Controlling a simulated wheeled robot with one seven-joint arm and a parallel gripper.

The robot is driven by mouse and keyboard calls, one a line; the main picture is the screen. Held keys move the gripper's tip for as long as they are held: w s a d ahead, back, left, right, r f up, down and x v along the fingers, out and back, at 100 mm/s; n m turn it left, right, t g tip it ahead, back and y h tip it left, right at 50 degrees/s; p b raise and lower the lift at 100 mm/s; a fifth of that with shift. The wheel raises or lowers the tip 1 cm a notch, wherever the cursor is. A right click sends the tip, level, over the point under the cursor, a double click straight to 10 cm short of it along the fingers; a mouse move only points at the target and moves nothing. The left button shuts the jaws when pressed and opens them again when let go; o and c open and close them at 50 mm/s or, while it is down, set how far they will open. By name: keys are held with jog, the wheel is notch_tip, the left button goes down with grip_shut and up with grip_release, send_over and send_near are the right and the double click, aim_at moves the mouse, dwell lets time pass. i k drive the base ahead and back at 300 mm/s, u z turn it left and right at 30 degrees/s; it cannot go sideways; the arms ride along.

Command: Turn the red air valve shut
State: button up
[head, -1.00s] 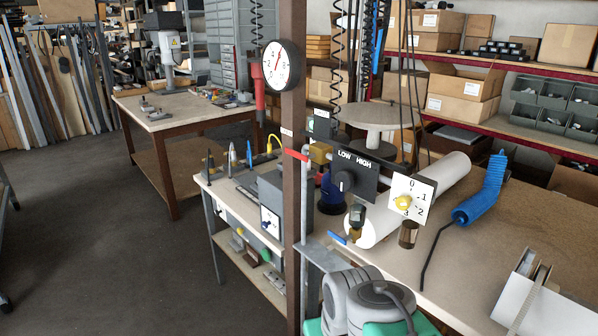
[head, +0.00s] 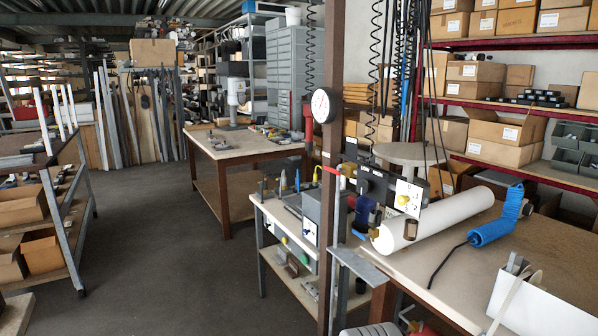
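The red valve lever (head: 333,171) lies nearly level across the front of the brown post (head: 330,140), at the top of a thin grey pipe. It is small in the head view, and I cannot tell how far it is turned. A round white gauge (head: 324,105) is on the post above it; its reading is too small to make out. My gripper is not in view. Only grey rounded parts, probably of my arm, show at the bottom edge.
Right of the post are a white dial card (head: 407,197) with a yellow knob, a white roll (head: 440,218) and a blue coiled hose (head: 495,222) at a bench (head: 465,275). A shelf cart (head: 68,225) stands left. The floor (head: 180,240) between is clear.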

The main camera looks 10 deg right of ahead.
aim_at(328, 169)
jog(key=u, duration=0.9)
jog(key=i, duration=1.65)
jog(key=z, duration=0.4)
